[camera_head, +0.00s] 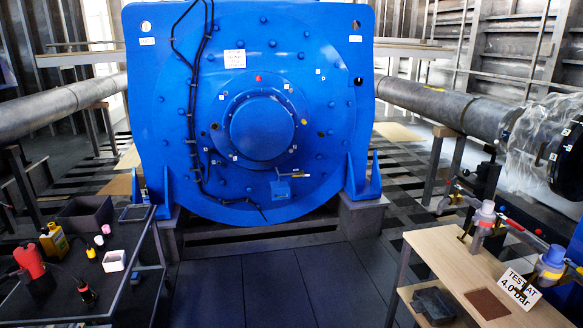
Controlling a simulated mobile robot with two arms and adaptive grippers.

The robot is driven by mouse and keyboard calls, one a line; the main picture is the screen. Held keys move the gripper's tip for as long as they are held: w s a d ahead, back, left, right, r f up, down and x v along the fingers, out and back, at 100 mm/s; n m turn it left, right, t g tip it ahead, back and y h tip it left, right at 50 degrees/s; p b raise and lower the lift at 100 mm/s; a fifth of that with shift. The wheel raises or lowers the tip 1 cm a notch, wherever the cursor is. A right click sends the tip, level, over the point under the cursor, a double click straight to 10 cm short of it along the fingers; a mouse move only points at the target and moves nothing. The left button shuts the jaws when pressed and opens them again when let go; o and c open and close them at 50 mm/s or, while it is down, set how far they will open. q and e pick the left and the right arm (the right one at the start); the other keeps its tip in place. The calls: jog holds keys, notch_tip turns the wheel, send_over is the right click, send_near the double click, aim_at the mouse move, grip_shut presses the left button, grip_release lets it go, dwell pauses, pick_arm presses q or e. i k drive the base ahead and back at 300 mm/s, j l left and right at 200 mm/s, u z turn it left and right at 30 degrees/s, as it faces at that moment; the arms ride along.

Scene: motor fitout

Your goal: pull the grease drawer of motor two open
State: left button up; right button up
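A large blue motor (190,115) stands in the middle of the head view, its round end face towards me. A small blue box (280,188) sits low on that face, right of centre, with a small yellowish part at its upper right. It may be the grease drawer, but I cannot tell whether it is open or shut at this size. No number that marks this as motor two is legible. Neither of my grippers shows in the view.
A black cart (140,290) at the left holds a yellow bottle (54,240), a red-topped tool (30,260) and small containers. A wooden bench (440,250) at the right carries valve fittings and a "TEST AT 4.0 bar" sign (515,286). Dark floor (270,285) between them is clear.

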aim_at(282, 193)
jog(key=i+u, duration=0.45)
jog(key=i, duration=1.65)
